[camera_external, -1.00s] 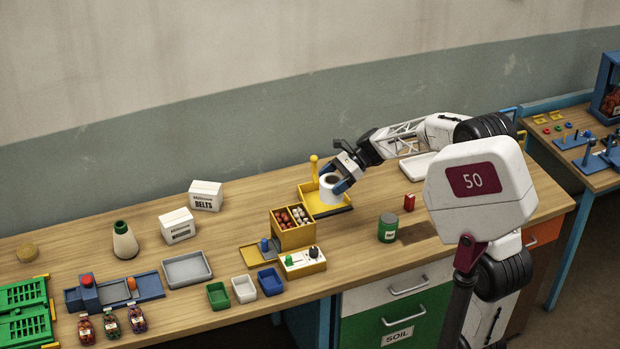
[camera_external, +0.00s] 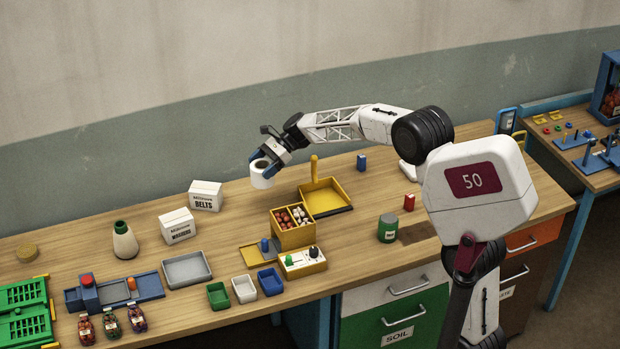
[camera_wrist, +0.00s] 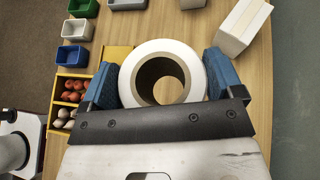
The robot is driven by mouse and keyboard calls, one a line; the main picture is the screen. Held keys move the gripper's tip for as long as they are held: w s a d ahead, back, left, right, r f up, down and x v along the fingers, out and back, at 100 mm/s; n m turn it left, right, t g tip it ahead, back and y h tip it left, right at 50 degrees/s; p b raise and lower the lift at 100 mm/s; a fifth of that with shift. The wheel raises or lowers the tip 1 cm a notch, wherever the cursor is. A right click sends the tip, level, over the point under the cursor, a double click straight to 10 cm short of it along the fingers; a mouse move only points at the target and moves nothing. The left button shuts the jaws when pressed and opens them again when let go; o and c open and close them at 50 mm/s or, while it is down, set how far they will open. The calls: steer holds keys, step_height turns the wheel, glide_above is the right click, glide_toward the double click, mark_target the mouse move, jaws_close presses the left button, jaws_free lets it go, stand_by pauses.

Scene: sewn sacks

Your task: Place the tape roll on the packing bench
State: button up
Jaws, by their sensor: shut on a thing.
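The tape roll (camera_external: 261,180) is a white ring with a dark hollow core. My gripper (camera_external: 268,170) is shut on it, with a blue finger on either side of its outer wall. In the wrist view the tape roll (camera_wrist: 137,75) sits between the two blue fingers of my gripper (camera_wrist: 162,82), and wood shows through its hole. The packing bench (camera_external: 345,258) is a long wooden-topped bench. The roll is over its back middle part, left of the yellow tray. I cannot tell whether its underside touches the top.
White cartons, one marked BELTS (camera_external: 206,195), stand to the left. Bare wood lies between the cartons and the tray.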

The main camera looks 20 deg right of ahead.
mark_target(255, 162)
steer(key=a, duration=0.1)
steer(key=w+a, duration=0.2)
steer(key=shift+a+f, duration=0.2)
steer(key=shift+f, duration=0.15)
step_height(255, 162, down, 5)
steer(key=shift+w+a, duration=0.15)
steer(key=shift+f, duration=0.1)
steer(key=shift+f, duration=2.4)
steer(key=shift+f, duration=2.5)
steer(key=shift+f, duration=0.15)
